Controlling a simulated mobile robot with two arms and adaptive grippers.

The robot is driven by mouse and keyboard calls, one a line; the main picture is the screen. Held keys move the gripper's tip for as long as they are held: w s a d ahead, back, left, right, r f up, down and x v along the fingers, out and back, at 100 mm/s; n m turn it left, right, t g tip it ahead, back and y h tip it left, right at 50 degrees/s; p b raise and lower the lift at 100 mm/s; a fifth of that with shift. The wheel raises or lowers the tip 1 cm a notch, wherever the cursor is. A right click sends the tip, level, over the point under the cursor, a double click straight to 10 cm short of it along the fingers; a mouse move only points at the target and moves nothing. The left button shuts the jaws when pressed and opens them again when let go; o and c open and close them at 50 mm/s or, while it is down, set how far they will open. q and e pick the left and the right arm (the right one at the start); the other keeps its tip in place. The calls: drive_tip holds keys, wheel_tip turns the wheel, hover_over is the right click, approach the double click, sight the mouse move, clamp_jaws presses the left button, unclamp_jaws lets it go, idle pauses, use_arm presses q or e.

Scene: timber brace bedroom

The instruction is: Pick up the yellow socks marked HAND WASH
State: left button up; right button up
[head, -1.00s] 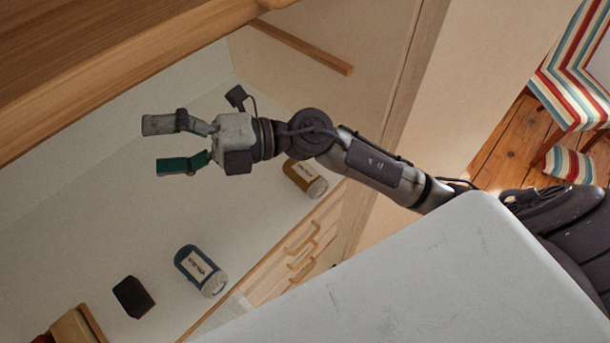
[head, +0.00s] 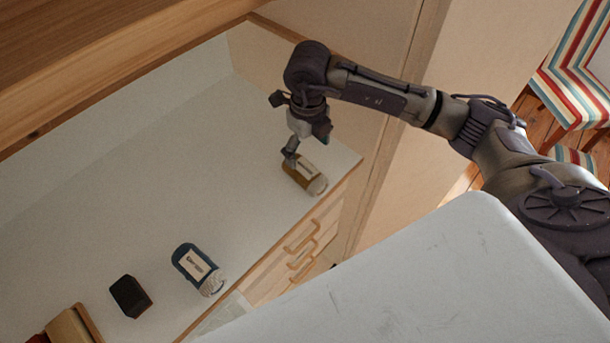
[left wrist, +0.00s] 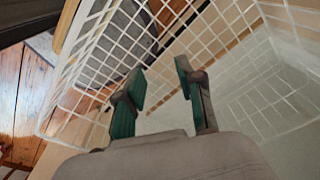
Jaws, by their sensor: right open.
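The mustard-yellow rolled socks (head: 303,174) lie on the pale shelf surface near its right end, with a light label facing up. The label's text is too small to read. My right gripper (head: 305,150) points down just above and behind them, open. One finger overlaps the socks' far end in the head view; I cannot tell whether it touches. My left gripper (left wrist: 162,82) is open and empty in the left wrist view, its green-padded fingers in front of a white wire basket (left wrist: 225,60).
Blue rolled socks (head: 198,270) with a label lie further left on the pale surface (head: 130,200). A black block (head: 130,296) and a wooden box (head: 75,328) stand beyond. A wooden board (head: 110,60) overhangs the back. Drawers (head: 300,250) are below the front edge.

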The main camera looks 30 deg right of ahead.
sight(306, 169)
wheel_tip(306, 169, down, 3)
drive_tip(key=shift+r+b, duration=0.1)
drive_tip(key=shift+b, duration=0.4)
drive_tip(key=shift+a+f+b, duration=0.15)
drive_tip(key=shift+f+b, duration=0.5)
drive_tip(key=shift+f, duration=0.75)
drive_tip(key=shift+a+f+b, duration=0.1)
drive_tip(key=shift+f+b, duration=0.5)
drive_tip(key=shift+f, duration=0.75)
drive_tip(key=shift+r, duration=0.1)
drive_tip(key=c, duration=1.2)
drive_tip(key=shift+c, duration=0.2)
drive_tip(key=shift+r, duration=0.1)
